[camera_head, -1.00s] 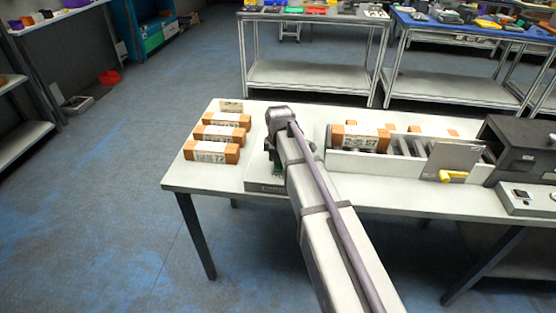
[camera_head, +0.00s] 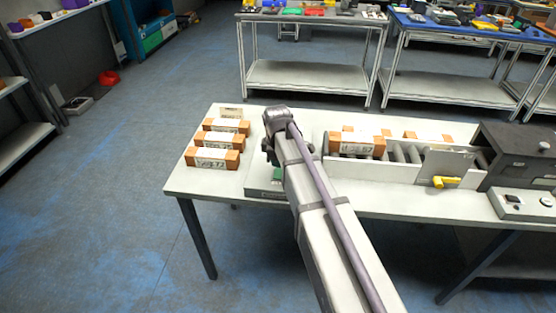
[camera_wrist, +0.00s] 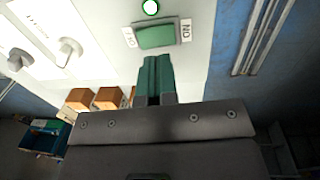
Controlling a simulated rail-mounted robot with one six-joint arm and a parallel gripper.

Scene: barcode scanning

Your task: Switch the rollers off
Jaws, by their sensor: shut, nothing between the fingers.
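The switch is a green rocker (camera_wrist: 156,35) on a pale panel (camera_wrist: 118,18) in the wrist view. In the head view my wrist hides most of the switch box (camera_head: 262,192). The rollers (camera_head: 406,152) show inside a pale-walled conveyor.
Several orange-and-white boxes (camera_head: 213,161) stand at the table's left. Another box (camera_head: 357,145) is on the conveyor, with others behind. A panel with a yellow handle (camera_head: 446,182), a dark machine (camera_head: 520,150) and a control box (camera_head: 524,203) are at right.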

